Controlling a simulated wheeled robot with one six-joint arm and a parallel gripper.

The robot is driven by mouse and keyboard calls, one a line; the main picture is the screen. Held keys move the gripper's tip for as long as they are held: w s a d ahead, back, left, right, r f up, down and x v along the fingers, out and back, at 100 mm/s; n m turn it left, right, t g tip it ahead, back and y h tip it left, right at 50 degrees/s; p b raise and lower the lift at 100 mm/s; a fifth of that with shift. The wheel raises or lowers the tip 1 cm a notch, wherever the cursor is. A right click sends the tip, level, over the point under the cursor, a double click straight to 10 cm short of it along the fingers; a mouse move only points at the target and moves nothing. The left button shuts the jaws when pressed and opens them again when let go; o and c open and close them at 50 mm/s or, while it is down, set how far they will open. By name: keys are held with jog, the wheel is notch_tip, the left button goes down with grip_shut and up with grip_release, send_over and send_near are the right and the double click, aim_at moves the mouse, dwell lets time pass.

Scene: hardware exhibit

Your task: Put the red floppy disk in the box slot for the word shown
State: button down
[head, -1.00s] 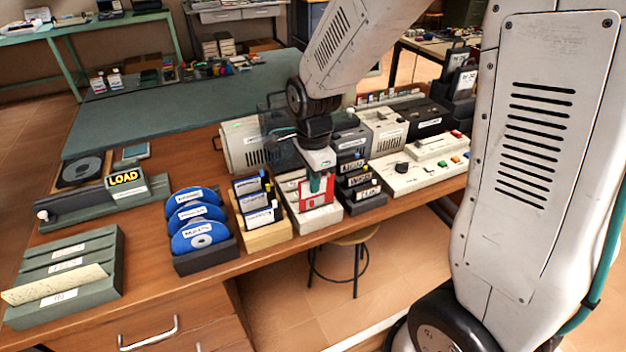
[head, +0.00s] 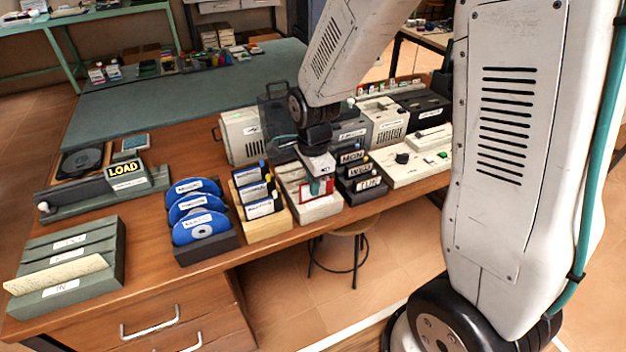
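A red floppy disk (head: 329,185) with a pale label stands upright in a light box (head: 322,211) near the table's front edge. My gripper (head: 316,188) points down at it, and its teal fingers overlap the disk's upper part. Whether the fingers are closed on the disk cannot be told. A green slotted box (head: 98,245) at the front left has several labelled slots; the front label seems to read IN, and the others are too small to read. A cream card (head: 58,273) leans in its front slot.
A rack of blue discs (head: 205,250) and a wooden box of dark floppies (head: 265,227) stand between the green box and my gripper. A black box with word tags (head: 365,198) is close on the right. A white control panel (head: 405,168) lies beyond. A stool (head: 345,228) stands below the table.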

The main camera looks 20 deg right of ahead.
dwell(0.3)
jog(key=c, duration=1.6)
grip_release()
jog(key=shift+r, duration=4)
